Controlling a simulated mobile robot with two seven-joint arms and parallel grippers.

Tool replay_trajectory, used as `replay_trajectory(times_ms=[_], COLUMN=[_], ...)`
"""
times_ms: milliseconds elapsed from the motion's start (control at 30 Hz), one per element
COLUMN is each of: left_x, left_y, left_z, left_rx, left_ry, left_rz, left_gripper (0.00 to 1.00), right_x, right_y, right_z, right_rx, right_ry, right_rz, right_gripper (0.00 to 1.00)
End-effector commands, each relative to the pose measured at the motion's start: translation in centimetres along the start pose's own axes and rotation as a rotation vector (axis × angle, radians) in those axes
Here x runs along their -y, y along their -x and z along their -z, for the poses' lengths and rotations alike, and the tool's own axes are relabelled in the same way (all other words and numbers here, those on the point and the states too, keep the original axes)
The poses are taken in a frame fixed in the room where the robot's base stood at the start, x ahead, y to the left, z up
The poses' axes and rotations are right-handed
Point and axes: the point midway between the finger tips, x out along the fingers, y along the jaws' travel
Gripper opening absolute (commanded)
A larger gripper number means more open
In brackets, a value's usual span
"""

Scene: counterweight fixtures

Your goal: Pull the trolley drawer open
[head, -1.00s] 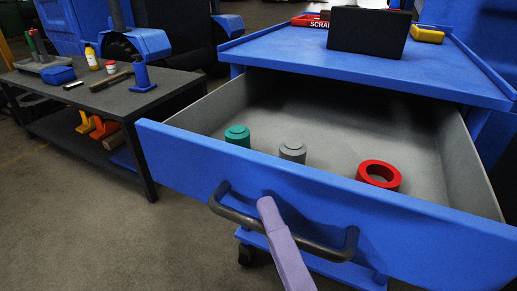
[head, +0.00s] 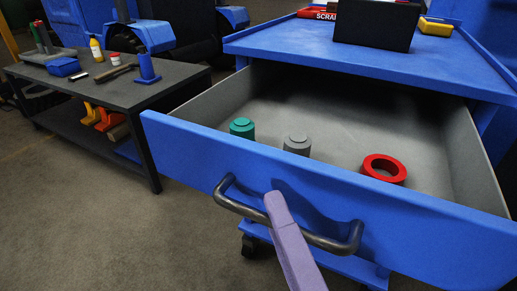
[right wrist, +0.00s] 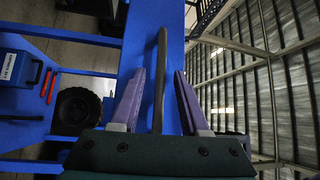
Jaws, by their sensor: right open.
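The blue trolley drawer (head: 320,187) stands pulled out of the trolley (head: 370,52), its grey inside showing. A dark bar handle (head: 330,243) runs across its front. My right gripper (head: 277,205) is at the handle, near its middle. In the right wrist view the two purple fingers of my right gripper (right wrist: 157,90) are apart, with the handle bar (right wrist: 160,75) between them and a gap on each side. A green weight (head: 242,127), a grey weight (head: 297,144) and a red ring (head: 384,168) are in the drawer. My left gripper is not in view.
A dark table (head: 110,92) at the left holds a yellow bottle (head: 96,49), a hammer (head: 117,73) and other small items. A black box (head: 375,30) and a yellow item (head: 435,27) are on the trolley top. Floor in front of the table is clear.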

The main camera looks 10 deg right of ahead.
Motion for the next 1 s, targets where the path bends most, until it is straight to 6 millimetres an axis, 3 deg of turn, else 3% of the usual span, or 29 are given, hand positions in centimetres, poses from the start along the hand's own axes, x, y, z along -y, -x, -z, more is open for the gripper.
replay_trajectory(times_ms=[300,433,600,1000], left_x=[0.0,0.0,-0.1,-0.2], left_y=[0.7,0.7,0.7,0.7], left_z=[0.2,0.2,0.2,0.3], left_rx=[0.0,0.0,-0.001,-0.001], left_ry=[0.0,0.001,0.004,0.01], left_rz=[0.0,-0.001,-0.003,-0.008], left_gripper=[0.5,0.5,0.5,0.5], right_x=[0.0,0.0,0.0,0.0], right_y=[6.4,8.1,8.9,8.8], right_z=[0.0,0.0,0.0,0.0], right_rx=[0.004,0.002,0.001,0.001], right_ry=[0.001,0.002,0.001,0.001], right_rz=[-0.006,-0.002,0.0,0.0], right_gripper=[0.45,0.45,0.45,0.45])
